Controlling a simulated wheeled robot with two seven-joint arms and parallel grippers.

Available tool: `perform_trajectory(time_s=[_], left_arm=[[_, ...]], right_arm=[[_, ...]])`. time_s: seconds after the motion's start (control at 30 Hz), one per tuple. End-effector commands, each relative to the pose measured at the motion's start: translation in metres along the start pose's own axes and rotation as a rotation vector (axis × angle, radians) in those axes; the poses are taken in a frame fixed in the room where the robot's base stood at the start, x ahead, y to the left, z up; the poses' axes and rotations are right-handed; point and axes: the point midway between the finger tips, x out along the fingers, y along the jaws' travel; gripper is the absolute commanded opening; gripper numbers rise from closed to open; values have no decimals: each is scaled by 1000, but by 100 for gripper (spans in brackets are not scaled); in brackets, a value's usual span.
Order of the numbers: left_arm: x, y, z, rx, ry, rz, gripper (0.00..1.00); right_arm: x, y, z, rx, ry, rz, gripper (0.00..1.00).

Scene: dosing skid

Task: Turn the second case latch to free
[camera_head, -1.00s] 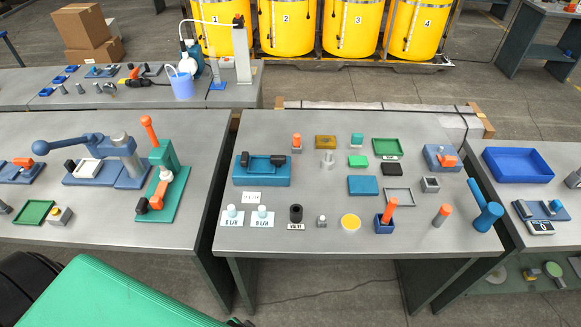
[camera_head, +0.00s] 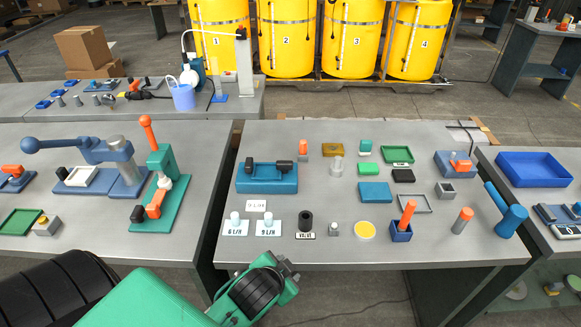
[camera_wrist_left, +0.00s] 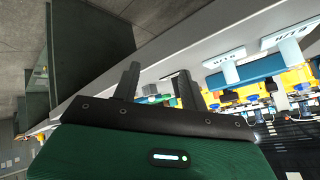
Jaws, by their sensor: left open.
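The teal-blue case (camera_head: 267,178) lies at the back left of the middle table. Two black latches stand on it, a left one (camera_head: 249,165) and a right one (camera_head: 284,166); their exact turn is too small to tell. My left arm comes in from the lower left, and its wrist is at the table's front edge, well short of the case. In the left wrist view my left gripper (camera_wrist_left: 157,85) shows two dark fingers apart with nothing between them. My right gripper is not in view.
Near the front edge stand two white labelled stands (camera_head: 235,227) (camera_head: 268,227) and a black valve piece (camera_head: 305,221). Green and blue trays and orange-handled parts fill the table's right half. A green press (camera_head: 165,195) stands on the left table.

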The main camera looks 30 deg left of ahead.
Motion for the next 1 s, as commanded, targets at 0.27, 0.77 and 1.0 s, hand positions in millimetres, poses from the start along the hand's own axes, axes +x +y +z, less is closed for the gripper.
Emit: perform_trajectory(time_s=[0.27, 0.77, 1.0], left_arm=[[24, -32, -97, 235, 326, -197, 44], [-6, -17, -317, 1192, 1172, -697, 44], [2, 17, -346, 1826, 1471, -804, 44]], right_arm=[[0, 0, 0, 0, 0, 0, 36], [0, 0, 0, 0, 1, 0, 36], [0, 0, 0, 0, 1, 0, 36]])
